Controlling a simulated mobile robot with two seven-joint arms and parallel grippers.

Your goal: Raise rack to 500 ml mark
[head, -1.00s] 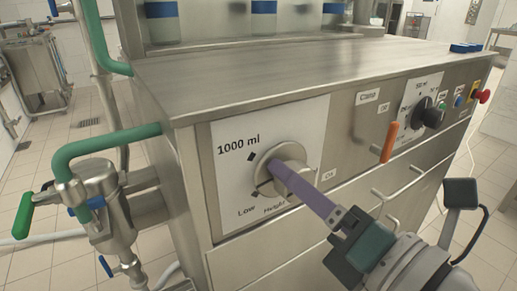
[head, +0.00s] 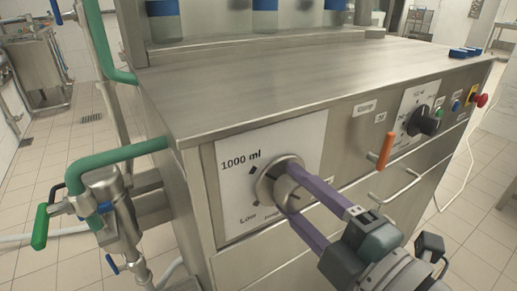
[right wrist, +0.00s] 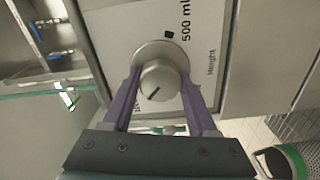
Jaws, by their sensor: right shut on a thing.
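The round metal height knob (head: 279,181) sits on a white label plate (head: 311,150) on the cabinet front. In the head view the plate reads "1000 ml" at upper left and "Low" below. My right gripper (head: 289,187) is shut on the knob, one purple finger on each side. In the right wrist view the knob (right wrist: 160,82) sits between the fingertips of my right gripper (right wrist: 160,77). A dark line on its face lies toward the lower left. The "500 ml" text (right wrist: 186,25) and a black mark (right wrist: 169,34) are above the knob. My left gripper is out of view.
To the right on the panel are an orange lever (head: 386,151), a black dial (head: 424,121) and a red button (head: 481,100). A bar handle (head: 397,188) sticks out below. Green-handled piping (head: 118,158) stands at the left.

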